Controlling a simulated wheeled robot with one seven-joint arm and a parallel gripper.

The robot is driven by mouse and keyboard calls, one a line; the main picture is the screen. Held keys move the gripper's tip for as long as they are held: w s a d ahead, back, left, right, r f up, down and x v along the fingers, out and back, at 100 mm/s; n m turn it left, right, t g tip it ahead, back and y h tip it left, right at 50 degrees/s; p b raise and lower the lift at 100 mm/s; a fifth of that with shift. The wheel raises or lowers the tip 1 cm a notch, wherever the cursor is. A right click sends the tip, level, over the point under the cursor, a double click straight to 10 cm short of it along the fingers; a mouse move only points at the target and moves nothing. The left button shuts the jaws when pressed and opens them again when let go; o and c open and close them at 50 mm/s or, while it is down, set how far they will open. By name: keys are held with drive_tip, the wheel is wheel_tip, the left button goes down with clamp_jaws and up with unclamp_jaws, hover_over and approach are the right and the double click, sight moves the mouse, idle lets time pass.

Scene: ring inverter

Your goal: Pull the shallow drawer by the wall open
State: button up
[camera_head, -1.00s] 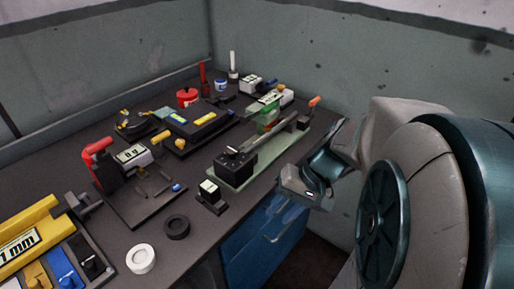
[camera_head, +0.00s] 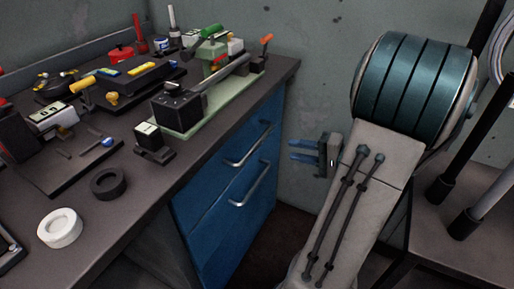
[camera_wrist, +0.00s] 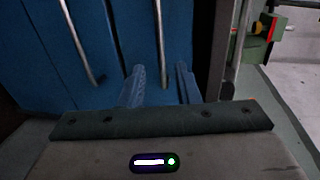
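The blue drawer unit is under the workbench, beside the wall. Its upper, shallower drawer (camera_head: 232,143) has a silver bar handle (camera_head: 248,151); a deeper drawer (camera_head: 232,215) with its own handle (camera_head: 252,187) is below. Both drawers look closed. My gripper (camera_head: 291,150) is out in front of the unit, to its right, with its blue fingers pointing left. In the wrist view the scene is turned sideways. My open gripper (camera_wrist: 160,70) has its fingers apart, with the shallow drawer's handle (camera_wrist: 160,35) lined up between them in the picture. Contact cannot be told.
The dark workbench (camera_head: 95,205) carries a green-based tool (camera_head: 205,115), a white ring (camera_head: 60,227) and a black ring (camera_head: 108,183). The bench's edge overhangs the drawers. A grey wall (camera_head: 320,75) is behind my gripper. A dark table (camera_head: 465,200) stands at the right.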

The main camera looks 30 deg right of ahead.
sight(257, 142)
drive_tip(key=b+x, duration=0.2)
drive_tip(key=x, duration=1)
drive_tip(key=shift+w+a, duration=0.2)
drive_tip(key=shift+w, duration=0.05)
clamp_jaws()
